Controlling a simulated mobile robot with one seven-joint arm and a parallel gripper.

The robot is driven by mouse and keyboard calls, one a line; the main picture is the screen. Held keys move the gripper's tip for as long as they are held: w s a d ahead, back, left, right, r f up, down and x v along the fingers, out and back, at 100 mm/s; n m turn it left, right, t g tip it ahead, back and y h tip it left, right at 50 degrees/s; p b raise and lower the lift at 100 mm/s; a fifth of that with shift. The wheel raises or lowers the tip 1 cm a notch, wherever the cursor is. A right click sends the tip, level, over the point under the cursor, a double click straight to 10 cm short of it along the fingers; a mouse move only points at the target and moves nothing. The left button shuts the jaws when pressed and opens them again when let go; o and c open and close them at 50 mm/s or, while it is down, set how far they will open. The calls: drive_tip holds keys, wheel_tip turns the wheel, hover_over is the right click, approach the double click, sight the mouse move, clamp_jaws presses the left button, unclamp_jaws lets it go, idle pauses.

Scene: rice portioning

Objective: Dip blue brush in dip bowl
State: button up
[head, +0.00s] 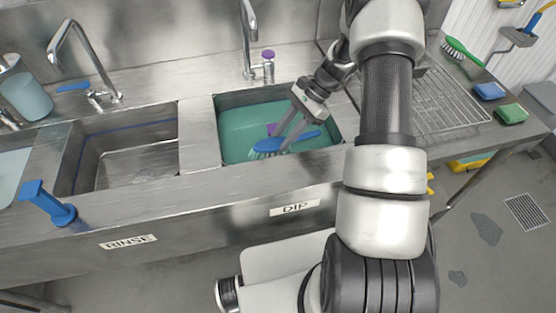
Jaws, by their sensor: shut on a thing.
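The blue brush (270,145) has a blue back and pale bristles. It is at the dip bowl (233,101), a sink basin of teal liquid marked by a DIP label (295,208). My gripper (284,142) reaches down over this basin from the upper right and is shut on the blue brush. The bristles are at or close to the liquid; I cannot tell how deep they sit. A small purple thing (271,129) shows just behind the brush.
The empty rinse basin (140,165) lies to the left, with a blue handled thing (50,205) on its front edge. Two taps (248,40) stand behind the basins. A wire rack (450,100), a green brush (462,50) and blue (489,91) and green sponges (511,114) lie right.

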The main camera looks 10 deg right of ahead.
wheel_tip(320, 180, up, 13)
drive_tip(key=p, duration=0.7)
drive_tip(key=shift+a, duration=0.1)
idle(1.3)
